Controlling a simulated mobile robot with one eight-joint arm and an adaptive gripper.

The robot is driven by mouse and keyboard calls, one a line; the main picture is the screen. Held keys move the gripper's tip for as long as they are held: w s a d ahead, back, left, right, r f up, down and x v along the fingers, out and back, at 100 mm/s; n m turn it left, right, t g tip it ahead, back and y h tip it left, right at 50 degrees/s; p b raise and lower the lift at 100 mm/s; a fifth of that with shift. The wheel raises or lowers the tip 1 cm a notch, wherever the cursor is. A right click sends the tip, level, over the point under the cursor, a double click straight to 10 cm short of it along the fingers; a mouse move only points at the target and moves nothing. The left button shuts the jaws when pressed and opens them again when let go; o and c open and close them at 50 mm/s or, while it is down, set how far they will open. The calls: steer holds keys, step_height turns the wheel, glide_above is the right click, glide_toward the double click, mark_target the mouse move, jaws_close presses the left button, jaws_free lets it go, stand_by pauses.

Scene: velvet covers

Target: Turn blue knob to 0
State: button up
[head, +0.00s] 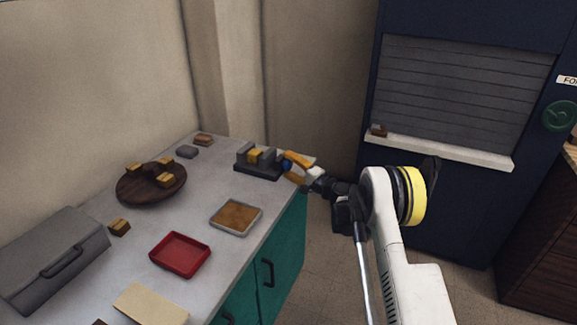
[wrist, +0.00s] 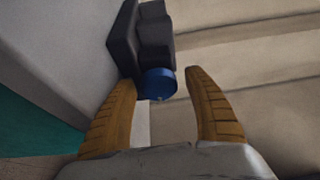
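The blue knob (wrist: 159,84) sits on the end of a dark grey device in the wrist view. In the head view the knob (head: 287,165) is a small blue patch at the right end of the device (head: 262,170), mostly hidden by my gripper. My gripper (head: 287,168) has orange-brown fingers. In the wrist view my gripper (wrist: 160,82) is open, with its fingertips on either side of the knob. The left finger is close to the knob; a gap shows on the right. I cannot see any number or mark on the knob.
The device stands near the counter's (head: 195,212) right edge. On the counter are a round wooden board (head: 133,190) with yellow-brown blocks, a red tray (head: 180,262), a tray with a brown surface (head: 236,217) and a grey box (head: 50,262). A dark blue shuttered cabinet (head: 460,95) stands at the right.

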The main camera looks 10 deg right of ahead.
steer(key=v, duration=0.8)
stand_by(0.4)
